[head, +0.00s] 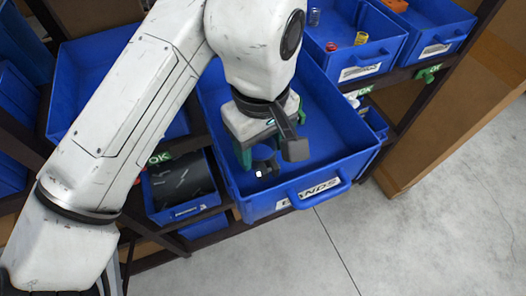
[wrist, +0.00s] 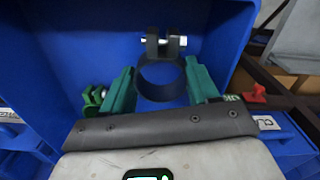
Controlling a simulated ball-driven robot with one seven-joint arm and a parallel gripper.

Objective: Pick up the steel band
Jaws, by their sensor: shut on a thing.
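The steel band (wrist: 163,84) is a dark ring with a clamp block and a pale bolt at its top, seen in the wrist view. My gripper (wrist: 160,72) has its green fingers on either side of the ring and is shut on it. In the head view my gripper (head: 266,152) reaches down into the blue bin labelled "BANDS" (head: 318,192), and the dark band (head: 263,167) shows low between the fingers. My wrist hides part of it. I cannot tell whether the band touches the bin floor.
The bin's walls stand close around my gripper. Behind it is a blue bin (head: 375,60) with small coloured parts. Dark shelf rails run between bins. Grey floor (head: 440,230) lies clear at right.

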